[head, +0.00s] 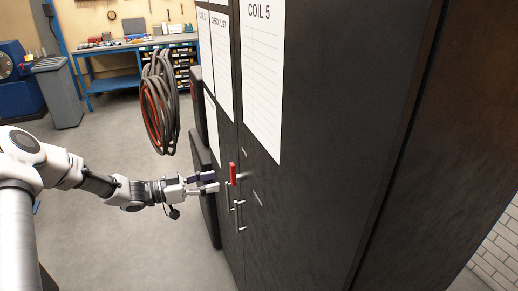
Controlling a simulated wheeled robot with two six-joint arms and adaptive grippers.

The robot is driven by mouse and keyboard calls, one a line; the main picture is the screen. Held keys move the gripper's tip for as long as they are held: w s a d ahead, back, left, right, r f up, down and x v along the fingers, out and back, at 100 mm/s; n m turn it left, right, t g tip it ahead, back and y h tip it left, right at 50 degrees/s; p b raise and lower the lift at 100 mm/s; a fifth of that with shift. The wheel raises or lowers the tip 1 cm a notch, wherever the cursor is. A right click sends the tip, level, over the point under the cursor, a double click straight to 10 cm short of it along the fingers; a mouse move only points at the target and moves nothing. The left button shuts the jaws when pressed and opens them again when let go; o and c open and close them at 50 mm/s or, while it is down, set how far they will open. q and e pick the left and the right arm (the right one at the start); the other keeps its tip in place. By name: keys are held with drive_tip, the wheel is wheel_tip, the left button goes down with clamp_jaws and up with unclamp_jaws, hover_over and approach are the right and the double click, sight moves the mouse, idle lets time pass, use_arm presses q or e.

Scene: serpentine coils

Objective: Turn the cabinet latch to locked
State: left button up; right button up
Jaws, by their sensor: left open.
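The dark cabinet (310,180) fills the middle and right of the head view, with paper sheets on its doors, one headed COIL 5 (264,70). A small red latch handle (232,173) stands upright on the cabinet's front. Silver door handles (239,214) sit just below it. My left gripper (216,182) is open, its fingers pointing right at the cabinet front. The fingertips are just left of the red latch; I cannot tell whether they touch it. My right gripper is not in view.
Coiled grey and red hoses (160,100) hang beyond the cabinet on the left. A blue workbench (110,82) with tools stands at the back. The grey floor (120,245) beneath my left arm looks clear.

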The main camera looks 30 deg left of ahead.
sight(233, 168)
use_arm(q)
drive_tip(key=shift+t, duration=0.3)
drive_tip(key=w+d+r, duration=0.2)
drive_tip(key=w+d, duration=0.1)
drive_tip(key=w+d+r, duration=0.1)
drive_tip(key=w, duration=0.1)
drive_tip(key=shift+w+d, duration=0.1)
drive_tip(key=shift+d, duration=0.1)
drive_tip(key=shift+d+r, duration=0.1)
drive_tip(key=shift+d, duration=0.1)
drive_tip(key=shift+d+r, duration=0.15)
clamp_jaws()
